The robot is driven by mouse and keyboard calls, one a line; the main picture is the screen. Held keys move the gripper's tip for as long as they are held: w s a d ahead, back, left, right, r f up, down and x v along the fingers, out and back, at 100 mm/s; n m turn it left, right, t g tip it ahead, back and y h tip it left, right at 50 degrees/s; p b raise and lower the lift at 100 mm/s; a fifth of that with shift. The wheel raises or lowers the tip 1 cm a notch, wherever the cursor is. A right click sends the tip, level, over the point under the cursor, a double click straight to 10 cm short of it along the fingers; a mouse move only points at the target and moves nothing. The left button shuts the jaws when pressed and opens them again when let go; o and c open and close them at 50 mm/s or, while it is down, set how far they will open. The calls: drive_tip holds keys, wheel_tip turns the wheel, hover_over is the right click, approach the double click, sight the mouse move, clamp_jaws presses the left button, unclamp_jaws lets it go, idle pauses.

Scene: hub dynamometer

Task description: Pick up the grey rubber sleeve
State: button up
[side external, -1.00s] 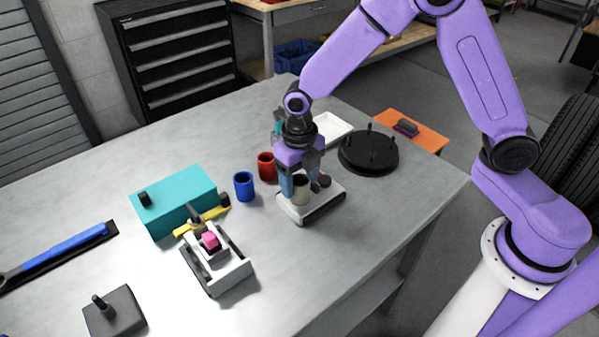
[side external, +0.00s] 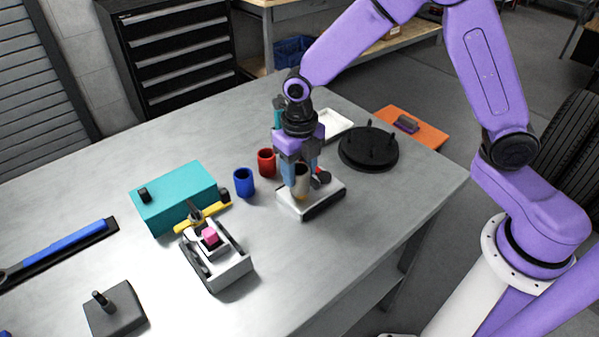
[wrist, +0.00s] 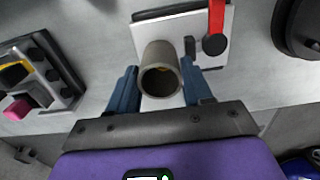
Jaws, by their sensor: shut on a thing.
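The grey rubber sleeve (side external: 302,177) is a short, open-ended tube, upright over the white base plate (side external: 322,203). My gripper (side external: 301,178) is shut on it, with one blue finger on each side. In the wrist view the sleeve (wrist: 159,60) sits between the blue fingertips (wrist: 160,85), and something yellow shows through its bore. In the side view a yellowish part shows just under the sleeve, above the plate. Whether the sleeve is fully clear of that part I cannot tell.
A red lever with a black knob (wrist: 215,44) stands close beside the sleeve on the plate. Blue (side external: 244,185) and red (side external: 266,163) cups stand to the left. A black disc with pegs (side external: 368,150) lies to the right.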

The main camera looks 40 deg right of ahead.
wheel_tip(320, 180, up, 6)
idle(1.0)
